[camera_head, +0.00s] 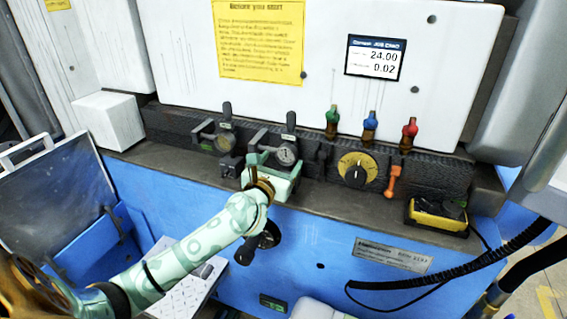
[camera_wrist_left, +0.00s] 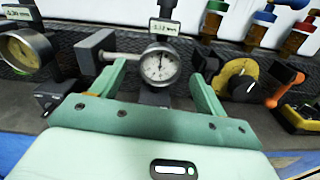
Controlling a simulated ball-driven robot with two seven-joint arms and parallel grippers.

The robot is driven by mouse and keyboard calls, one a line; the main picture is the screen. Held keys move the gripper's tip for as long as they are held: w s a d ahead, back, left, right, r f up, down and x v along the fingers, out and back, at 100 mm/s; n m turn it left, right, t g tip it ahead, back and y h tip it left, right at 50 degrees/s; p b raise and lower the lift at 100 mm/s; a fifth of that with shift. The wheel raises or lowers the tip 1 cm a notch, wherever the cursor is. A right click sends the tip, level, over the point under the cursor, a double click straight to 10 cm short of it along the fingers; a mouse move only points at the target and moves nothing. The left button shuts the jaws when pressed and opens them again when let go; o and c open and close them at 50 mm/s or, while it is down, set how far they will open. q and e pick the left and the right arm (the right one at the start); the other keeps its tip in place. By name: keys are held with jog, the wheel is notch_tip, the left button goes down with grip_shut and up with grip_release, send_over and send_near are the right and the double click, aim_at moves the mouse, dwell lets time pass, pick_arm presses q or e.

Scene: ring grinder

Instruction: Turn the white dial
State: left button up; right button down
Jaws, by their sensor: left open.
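The white dial (camera_head: 287,154) is a small round gauge with a white face and dark rim, mounted on the dark rail at the front of the machine. In the wrist view the white dial (camera_wrist_left: 159,65) shows upright in the centre, with a grey block and shaft to its left. My pale green left gripper (camera_head: 273,160) is in front of it, open and empty. In the wrist view the two fingers of my left gripper (camera_wrist_left: 158,76) point forward on either side of the dial. I cannot tell whether either finger touches it. My right gripper is not in view.
A similar gauge with a yellowish face (camera_head: 224,141) sits to the left. A yellow-and-black knob (camera_head: 357,169) and an orange lever (camera_head: 392,181) are to the right, below green, blue and red-topped fittings. A yellow box (camera_head: 438,215) rests on the ledge at the right.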

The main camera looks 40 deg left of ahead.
pick_arm(q)
jog(key=shift+x, duration=0.9)
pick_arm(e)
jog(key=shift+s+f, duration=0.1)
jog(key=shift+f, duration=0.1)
pick_arm(q)
jog(key=c, duration=1)
jog(key=shift+r, duration=0.1)
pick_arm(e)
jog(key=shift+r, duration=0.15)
